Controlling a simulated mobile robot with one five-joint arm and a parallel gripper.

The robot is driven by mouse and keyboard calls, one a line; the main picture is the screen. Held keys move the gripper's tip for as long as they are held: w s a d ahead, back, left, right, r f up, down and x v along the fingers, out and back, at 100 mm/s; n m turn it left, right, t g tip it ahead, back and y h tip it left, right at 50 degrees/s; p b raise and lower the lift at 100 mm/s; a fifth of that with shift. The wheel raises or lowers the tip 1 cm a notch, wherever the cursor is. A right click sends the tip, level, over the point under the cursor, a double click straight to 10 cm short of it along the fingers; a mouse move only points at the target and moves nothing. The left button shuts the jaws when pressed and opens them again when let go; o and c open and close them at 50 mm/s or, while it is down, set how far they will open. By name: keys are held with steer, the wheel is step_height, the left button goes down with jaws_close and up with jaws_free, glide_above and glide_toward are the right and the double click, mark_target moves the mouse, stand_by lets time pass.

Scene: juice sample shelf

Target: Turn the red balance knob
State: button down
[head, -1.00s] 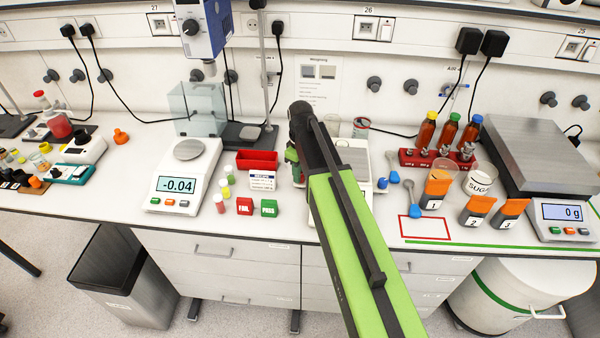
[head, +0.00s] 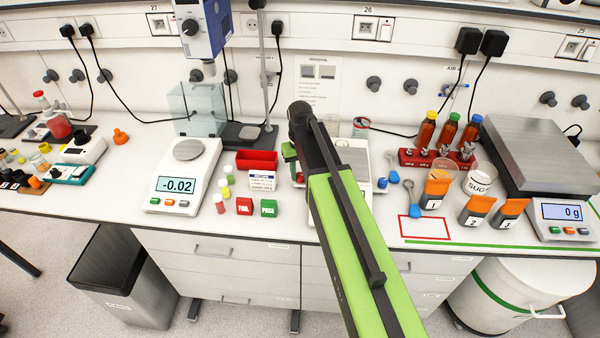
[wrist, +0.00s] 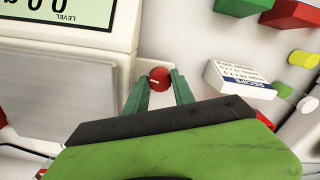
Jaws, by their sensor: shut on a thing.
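The red knob (wrist: 159,78) shows in the wrist view on the side of a white balance (wrist: 95,65), beside the balance's display marked LEVEL. My gripper (wrist: 160,82) has its two green fingers on either side of the knob and is shut on it. In the head view my gripper (head: 292,160) is at the left side of the balance, and my green and black arm hides much of the balance's front and display.
A white recipe box (head: 262,180), a red tray (head: 257,160), a red FAIL block (head: 244,206) and a green PASS block (head: 268,208) stand left of my gripper. Another balance (head: 182,175) reads -0.02. Orange-topped packets (head: 437,188) stand to the right.

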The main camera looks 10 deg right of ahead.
mark_target(300, 175)
steer(key=shift+m, duration=0.4)
steer(key=c, duration=1.1)
jaws_free()
steer(key=shift+o, duration=0.2)
step_height(300, 175, up, 18)
steer(key=p, duration=1.7)
steer(key=shift+f, duration=0.25)
steer(key=shift+f, duration=0.15)
